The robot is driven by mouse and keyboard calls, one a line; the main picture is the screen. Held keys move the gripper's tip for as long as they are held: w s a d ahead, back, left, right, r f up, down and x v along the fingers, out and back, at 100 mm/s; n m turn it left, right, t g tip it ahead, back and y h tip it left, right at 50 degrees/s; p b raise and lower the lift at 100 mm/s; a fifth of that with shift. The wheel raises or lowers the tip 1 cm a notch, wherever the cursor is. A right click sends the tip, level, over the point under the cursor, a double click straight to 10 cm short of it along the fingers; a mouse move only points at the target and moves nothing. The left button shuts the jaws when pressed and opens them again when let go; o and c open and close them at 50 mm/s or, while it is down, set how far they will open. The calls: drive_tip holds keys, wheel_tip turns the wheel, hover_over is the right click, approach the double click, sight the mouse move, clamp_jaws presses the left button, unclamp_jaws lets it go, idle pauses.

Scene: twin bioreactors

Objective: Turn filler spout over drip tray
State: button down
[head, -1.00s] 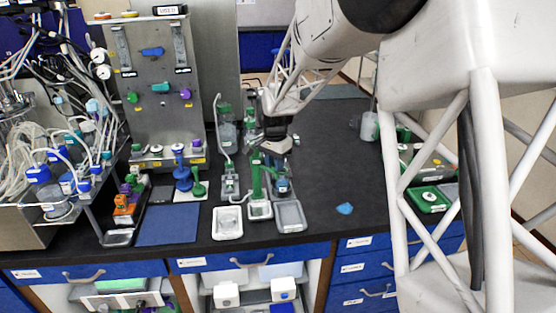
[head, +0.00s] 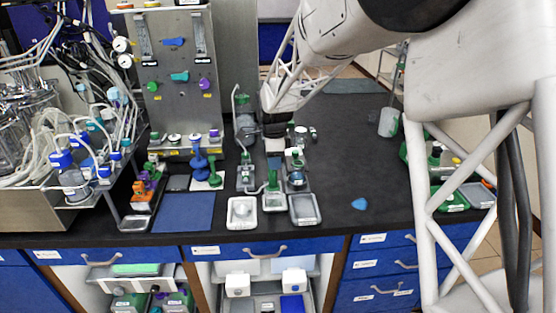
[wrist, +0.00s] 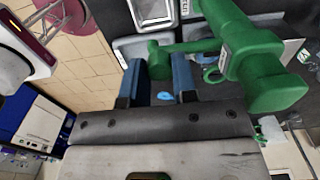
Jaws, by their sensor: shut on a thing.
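The green filler stands on the bench, its post (head: 272,182) rising from a white-rimmed base in the head view. In the wrist view its thick green body (wrist: 262,70) is on the right, and a thinner green spout arm (wrist: 195,47) runs left from it to the jaws. My gripper (wrist: 160,72), with two blue fingers, is shut on the spout, whose rounded end shows between the fingertips. In the head view my gripper (head: 277,131) is dark and small above the filler; its grip is hard to see there. A grey tray (head: 304,220) lies right of the filler base; I cannot tell whether the spout is over it.
A white tray (head: 242,224) with a round piece is left of the filler. A blue mat (head: 185,212) and an upright metal panel (head: 178,105) are farther left.

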drive_tip(key=shift+a, duration=0.15)
drive_tip(key=c, duration=0.9)
unclamp_jaws()
drive_tip(key=shift+r, duration=0.1)
drive_tip(key=shift+r, duration=3.85)
